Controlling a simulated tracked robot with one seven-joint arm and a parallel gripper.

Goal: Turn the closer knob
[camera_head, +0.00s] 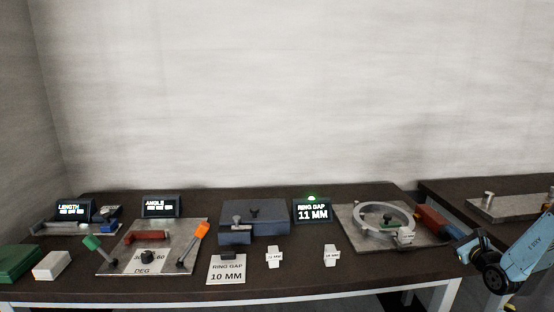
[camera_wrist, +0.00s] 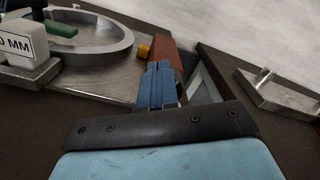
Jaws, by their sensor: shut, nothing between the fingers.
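The closer is a grey plate (camera_head: 352,222) at the right end of the bench, with a pale metal ring (camera_head: 362,209) on it. A green piece (camera_head: 390,219) lies across the ring, and a white block (camera_head: 405,237) stands at its front. A red block (camera_head: 431,220) sits at the plate's right side; it shows in the wrist view (camera_wrist: 168,57) with a small orange piece (camera_wrist: 144,51) beside it. I cannot make out the knob clearly. My gripper (camera_wrist: 158,68) is shut and empty, its blue fingers in front of the red block. I cannot tell whether they touch.
A lit display (camera_head: 312,211) reads RING GAP 11 MM; a card (camera_head: 227,270) reads RING GAP 10 MM. Left along the bench are a blue-grey device (camera_head: 253,222) and an angle plate (camera_head: 115,260) with levers. A second table (camera_head: 440,189) stands right, across a gap.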

